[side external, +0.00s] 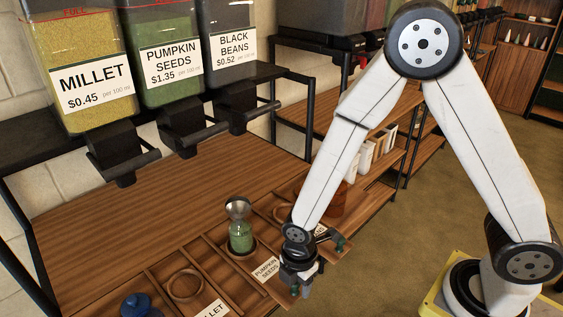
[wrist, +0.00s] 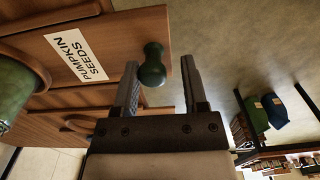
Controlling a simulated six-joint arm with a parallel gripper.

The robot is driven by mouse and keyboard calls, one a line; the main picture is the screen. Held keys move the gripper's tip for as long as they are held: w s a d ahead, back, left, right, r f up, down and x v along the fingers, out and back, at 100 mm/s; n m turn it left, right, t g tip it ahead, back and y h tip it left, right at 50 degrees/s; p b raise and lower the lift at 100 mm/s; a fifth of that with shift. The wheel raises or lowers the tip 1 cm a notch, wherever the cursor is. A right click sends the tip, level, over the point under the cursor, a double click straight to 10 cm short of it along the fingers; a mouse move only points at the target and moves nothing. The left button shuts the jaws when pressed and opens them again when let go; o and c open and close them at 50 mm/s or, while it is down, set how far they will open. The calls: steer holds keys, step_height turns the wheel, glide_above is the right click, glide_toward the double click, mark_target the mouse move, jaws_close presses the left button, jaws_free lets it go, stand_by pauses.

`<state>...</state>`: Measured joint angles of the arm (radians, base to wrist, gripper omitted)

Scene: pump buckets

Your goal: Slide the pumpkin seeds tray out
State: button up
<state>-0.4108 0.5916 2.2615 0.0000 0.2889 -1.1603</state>
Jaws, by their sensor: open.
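The pumpkin seeds tray (side external: 221,265) is a brown wooden tray with a white "PUMPKIN SEEDS" label (wrist: 76,54) near its front edge. A dark green knob (wrist: 152,64) sticks out from its front. A glass jar of green seeds (side external: 241,238) with a metal funnel (side external: 237,207) on top stands upright in the tray's ring; its green side shows at the wrist view's left edge. My gripper (wrist: 159,66) is open, with the knob between its fingers as seen in the wrist view. Contact cannot be told. In the side view my gripper (side external: 297,285) is at the tray's front end.
A neighbouring tray labelled "MILLET" (side external: 211,311) has an empty ring (side external: 185,285). A blue lidded object (side external: 140,305) stands at the bottom left. Dispensers for millet, pumpkin seeds (side external: 168,93) and black beans hang above the wooden shelf (side external: 130,212). Open floor lies in front of the trays.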

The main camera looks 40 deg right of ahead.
steer(key=shift+w, duration=0.2)
steer(key=shift+r, duration=0.1)
steer(key=shift+r, duration=3.4)
steer(key=shift+d, duration=0.1)
steer(key=shift+w+d+r+m, duration=0.1)
steer(key=shift+d+r+m, duration=0.15)
steer(key=shift+d+m, duration=0.25)
steer(key=s+d+r+m+t, duration=0.1)
steer(key=d+r+m, duration=0.1)
steer(key=d+m, duration=0.4)
steer(key=s+d+r+m+t, duration=0.1)
steer(key=d+r+m, duration=0.2)
steer(key=m, duration=0.8)
steer(key=d, duration=0.2)
steer(key=shift+d+t, duration=0.3)
steer(key=shift+d, duration=0.1)
